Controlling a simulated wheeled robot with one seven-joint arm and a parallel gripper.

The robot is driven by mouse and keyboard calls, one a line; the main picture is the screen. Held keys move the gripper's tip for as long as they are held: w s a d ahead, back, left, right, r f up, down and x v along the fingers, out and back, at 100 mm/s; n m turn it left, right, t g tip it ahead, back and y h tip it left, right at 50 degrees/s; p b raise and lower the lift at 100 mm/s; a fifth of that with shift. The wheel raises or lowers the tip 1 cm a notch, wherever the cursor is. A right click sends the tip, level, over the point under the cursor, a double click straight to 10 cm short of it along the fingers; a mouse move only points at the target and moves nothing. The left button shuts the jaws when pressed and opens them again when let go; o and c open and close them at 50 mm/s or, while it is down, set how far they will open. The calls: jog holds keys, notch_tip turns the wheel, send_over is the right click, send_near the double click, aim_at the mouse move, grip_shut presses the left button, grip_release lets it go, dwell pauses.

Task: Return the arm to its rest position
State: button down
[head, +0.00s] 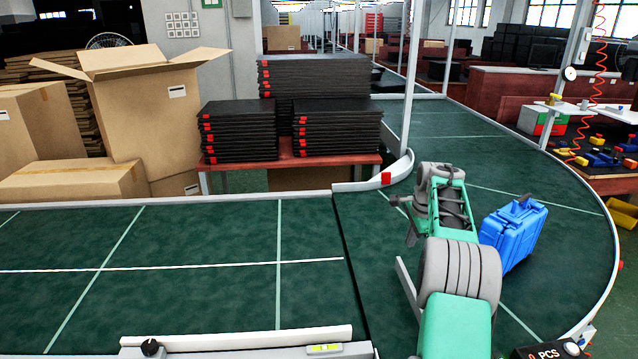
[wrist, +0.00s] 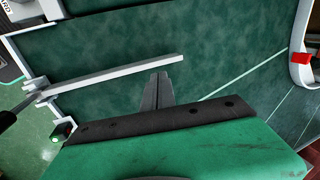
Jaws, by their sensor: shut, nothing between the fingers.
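My green and grey arm reaches up over the curved conveyor (head: 560,290) in the head view. My gripper (wrist: 160,78) shows in the wrist view as two dark fingers together, with nothing between them. They are over bare green belt, near a pale rail (wrist: 115,75). In the head view the gripper is small and partly hidden by my arm. A blue case (head: 513,237) with a handle stands on the belt just right of my arm, apart from the gripper as far as I can tell. The case does not show in the wrist view.
A straight conveyor section (head: 190,250) lies empty at left, with a low rail (head: 235,340) along its near side. Cardboard boxes (head: 150,105) and stacked black trays on a red table (head: 290,172) stand behind. A post (head: 408,85) rises near the belt's inner edge.

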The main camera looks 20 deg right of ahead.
jog(key=s+a+r+n, duration=0.3)
jog(key=a, duration=0.4)
jog(key=s+a+r+n, duration=0.3)
jog(key=a, duration=0.5)
jog(key=s+a+r+n, duration=0.3)
jog(key=a, duration=0.4)
jog(key=s+a+f+n, duration=0.3)
jog(key=s+a+n, duration=0.2)
jog(key=s, duration=0.5)
jog(key=s+a+f+n, duration=0.3)
jog(key=s+a+n, duration=0.3)
jog(key=s+a, duration=0.2)
jog(key=shift+s+y, duration=0.3)
jog(key=shift+s, duration=0.95)
